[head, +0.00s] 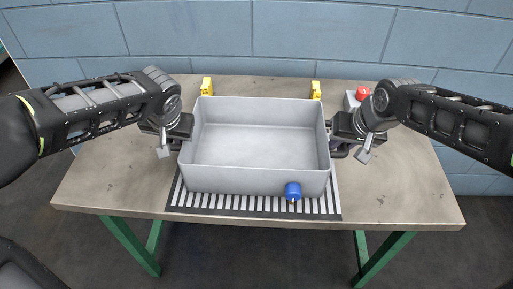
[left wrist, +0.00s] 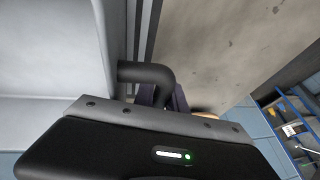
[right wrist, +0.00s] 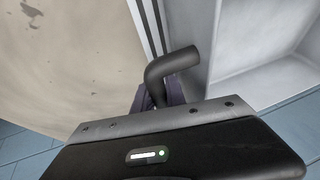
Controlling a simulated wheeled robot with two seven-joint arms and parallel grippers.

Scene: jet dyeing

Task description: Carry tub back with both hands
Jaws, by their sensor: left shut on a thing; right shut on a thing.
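The grey, open-topped tub (head: 256,181) sits over the striped mat (head: 190,201) on the table and looks empty. A blue round cap (head: 293,191) sticks out of its front wall at the right. My left gripper (head: 180,143) is shut on the black handle at the tub's left side. That handle (left wrist: 148,74) shows bent in the left wrist view. My right gripper (head: 336,146) is shut on the matching handle at the right side, and that handle (right wrist: 172,64) shows in the right wrist view. The fingertips are mostly hidden behind the gripper bodies.
The worn table (head: 415,200) has green legs and free room at left and right. A red button on a grey box (head: 362,94) is at the back right, close to my right arm. A blue block wall (head: 270,40) stands behind.

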